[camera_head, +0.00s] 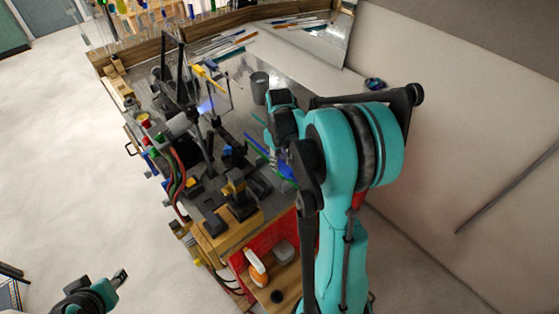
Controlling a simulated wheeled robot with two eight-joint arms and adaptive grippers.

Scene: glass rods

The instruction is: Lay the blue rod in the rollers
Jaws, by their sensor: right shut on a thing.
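My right gripper (277,154) is over the right side of the grey bench top, partly hidden by its own teal wrist. It is shut on the thin blue rod (256,145), which sticks out to the upper left and is tilted in the picture. The dark rollers and their stand (231,156) appear to be just left of the rod; the rod looks apart from them, but the small view leaves this unsure. My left gripper (121,276) is at the bottom left, over the floor, away from the bench; its jaw opening is not clear.
A dark grey cup (260,87) stands behind the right gripper. Tall black stands (203,130) and a yellow-topped frame (209,72) rise on the left. Loose rods (231,45) lie at the back. An orange-and-white spray bottle (256,268) sits on the lower shelf.

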